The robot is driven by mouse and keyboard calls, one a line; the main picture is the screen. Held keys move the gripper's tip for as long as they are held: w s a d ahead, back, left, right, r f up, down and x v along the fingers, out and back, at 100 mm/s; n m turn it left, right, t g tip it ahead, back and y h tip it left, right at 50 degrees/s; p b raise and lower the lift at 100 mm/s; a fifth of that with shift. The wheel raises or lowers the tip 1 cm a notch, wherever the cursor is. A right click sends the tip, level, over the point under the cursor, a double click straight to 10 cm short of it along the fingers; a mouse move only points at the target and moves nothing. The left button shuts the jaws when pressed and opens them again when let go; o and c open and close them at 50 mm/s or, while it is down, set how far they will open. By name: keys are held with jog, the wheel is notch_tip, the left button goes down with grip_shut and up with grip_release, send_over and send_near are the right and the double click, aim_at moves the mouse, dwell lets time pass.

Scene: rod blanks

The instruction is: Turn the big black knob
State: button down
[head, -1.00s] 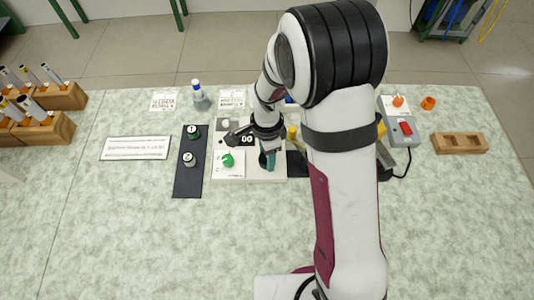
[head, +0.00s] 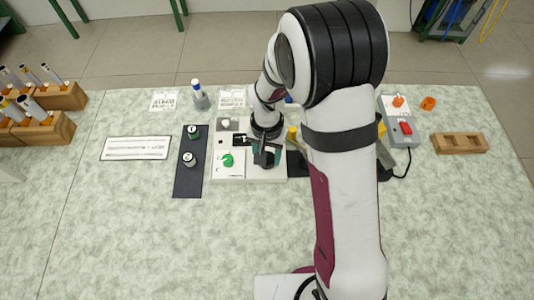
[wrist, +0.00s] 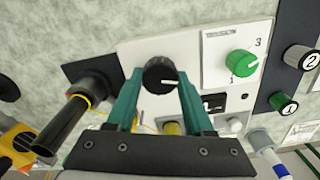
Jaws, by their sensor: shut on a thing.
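The big black knob (wrist: 160,75) sits on a white panel (wrist: 140,50) in the wrist view. Its white pointer line points to the right in that picture. My gripper (wrist: 160,78) has its green fingers on either side of the knob and is shut on it. In the head view my gripper (head: 265,156) is low over the right part of the white panel (head: 262,177), and the knob cannot be made out there.
A green knob (wrist: 240,64) with number marks sits beside it on the panel. A dark plate (head: 187,180) with numbered knobs lies to the left. A black handle with a yellow ring (wrist: 70,115) stands near my gripper in the wrist view. The front table (head: 150,250) is clear.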

jog(key=n, duration=1.1)
jog(key=shift+n, duration=2)
jog(key=shift+c, duration=1.4)
grip_release()
